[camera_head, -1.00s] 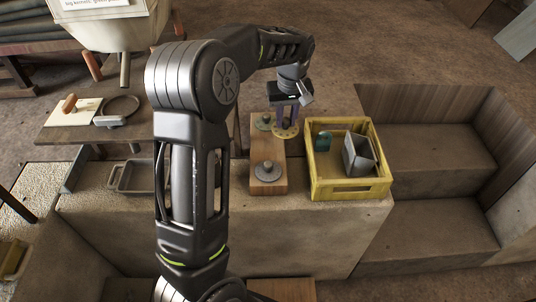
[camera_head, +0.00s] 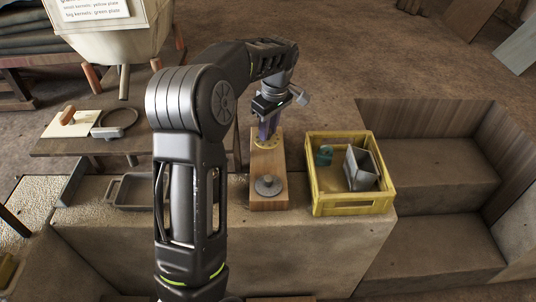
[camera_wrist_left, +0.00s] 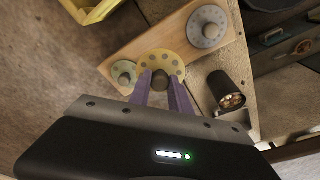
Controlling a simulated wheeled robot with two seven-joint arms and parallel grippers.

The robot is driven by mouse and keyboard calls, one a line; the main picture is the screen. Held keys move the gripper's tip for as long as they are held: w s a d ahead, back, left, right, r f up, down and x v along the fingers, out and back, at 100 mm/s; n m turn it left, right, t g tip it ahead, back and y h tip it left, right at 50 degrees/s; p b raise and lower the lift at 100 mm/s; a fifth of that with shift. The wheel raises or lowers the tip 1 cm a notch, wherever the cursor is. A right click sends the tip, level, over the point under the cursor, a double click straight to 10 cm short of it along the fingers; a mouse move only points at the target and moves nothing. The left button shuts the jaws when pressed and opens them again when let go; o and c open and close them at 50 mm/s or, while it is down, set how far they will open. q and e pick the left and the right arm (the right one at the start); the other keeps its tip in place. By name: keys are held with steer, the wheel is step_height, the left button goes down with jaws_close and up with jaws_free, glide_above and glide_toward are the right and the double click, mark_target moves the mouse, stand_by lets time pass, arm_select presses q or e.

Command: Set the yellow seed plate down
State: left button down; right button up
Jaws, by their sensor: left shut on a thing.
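The yellow seed plate (camera_head: 266,143) is a flat disc with a ring of holes and a dark knob. My left gripper (camera_head: 268,128) is shut on this knob with purple fingers. The plate is over the wooden board (camera_head: 267,164); I cannot tell if it touches. In the left wrist view the yellow plate (camera_wrist_left: 152,57) lies between a grey plate (camera_wrist_left: 208,27) and a grey-green plate (camera_wrist_left: 124,73). In the head view the grey plate (camera_head: 268,187) is at the board's near end; the grey-green plate is hidden there. My right gripper is not in view.
A dark cup with kernels (camera_wrist_left: 229,90) stands beside the board. A grey tray (camera_head: 132,190) is at left. Steps drop away right of the crate.

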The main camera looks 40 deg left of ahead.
mark_target(271, 133)
arm_select(q)
steer(key=shift+f, duration=1.65)
steer(key=shift+f, duration=2.5)
steer(key=shift+f, duration=0.1)
steer(key=c, duration=1.2)
jaws_free()
steer(key=r, duration=0.4)
steer(key=d+r, duration=0.1)
steer(key=r, duration=0.7)
steer(key=shift+d, duration=0.4)
